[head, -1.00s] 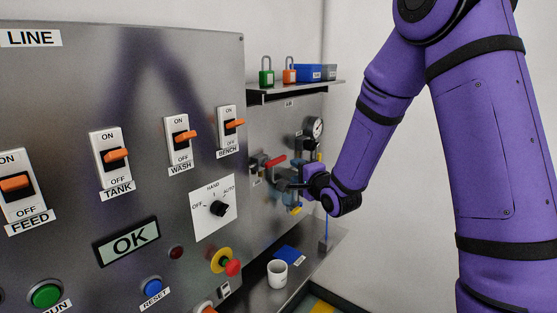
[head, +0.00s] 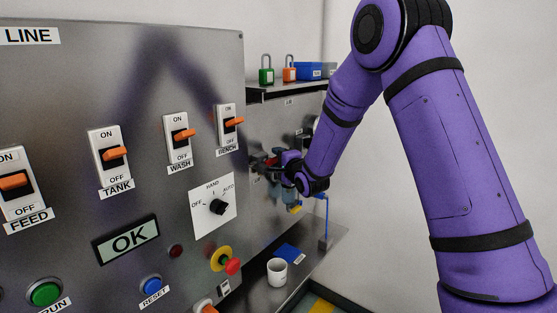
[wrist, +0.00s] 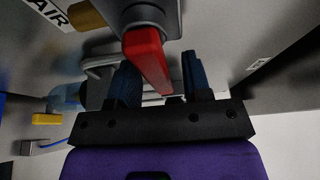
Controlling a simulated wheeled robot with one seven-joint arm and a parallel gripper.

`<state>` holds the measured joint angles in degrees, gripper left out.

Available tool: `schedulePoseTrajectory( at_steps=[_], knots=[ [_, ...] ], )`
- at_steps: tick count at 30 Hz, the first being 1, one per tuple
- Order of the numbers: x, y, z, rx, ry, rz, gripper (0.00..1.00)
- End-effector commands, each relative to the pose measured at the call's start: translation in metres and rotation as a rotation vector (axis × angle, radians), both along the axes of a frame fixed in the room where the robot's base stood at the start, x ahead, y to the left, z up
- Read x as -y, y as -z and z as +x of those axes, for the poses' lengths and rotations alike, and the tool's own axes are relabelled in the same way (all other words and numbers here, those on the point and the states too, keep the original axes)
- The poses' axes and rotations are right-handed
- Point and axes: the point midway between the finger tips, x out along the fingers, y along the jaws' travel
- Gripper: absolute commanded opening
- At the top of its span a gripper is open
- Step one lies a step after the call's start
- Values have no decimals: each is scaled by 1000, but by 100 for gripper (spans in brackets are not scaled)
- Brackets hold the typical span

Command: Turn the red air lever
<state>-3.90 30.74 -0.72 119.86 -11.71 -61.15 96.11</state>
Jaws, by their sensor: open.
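The red air lever (wrist: 148,60) hangs from a grey valve body in the wrist view, and its free end reaches down toward my gripper. My gripper (wrist: 160,72) is open, with one dark blue finger on each side of the lever. The lever's end lies between the fingers in the picture, nearer the left one; I cannot tell whether either touches it. In the head view my gripper (head: 277,163) is at the air fittings on the panel's far right side, and it largely hides the lever there.
An AIR label (wrist: 48,12) and a brass fitting (wrist: 86,14) sit beside the valve. A shelf (head: 290,88) with padlocks and a blue box is above. A lower ledge holds a white cup (head: 277,272) and a blue pad (head: 289,253). A blue hose (head: 327,220) hangs right.

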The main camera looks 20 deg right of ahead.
Motion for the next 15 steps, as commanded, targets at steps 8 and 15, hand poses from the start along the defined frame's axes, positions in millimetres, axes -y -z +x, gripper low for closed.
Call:
schedulePoseTrajectory(
  at_steps=[8,15],
  knots=[
    [0,0,1,0,0,0,45],
    [0,0,1,0,0,0,0]
  ],
)
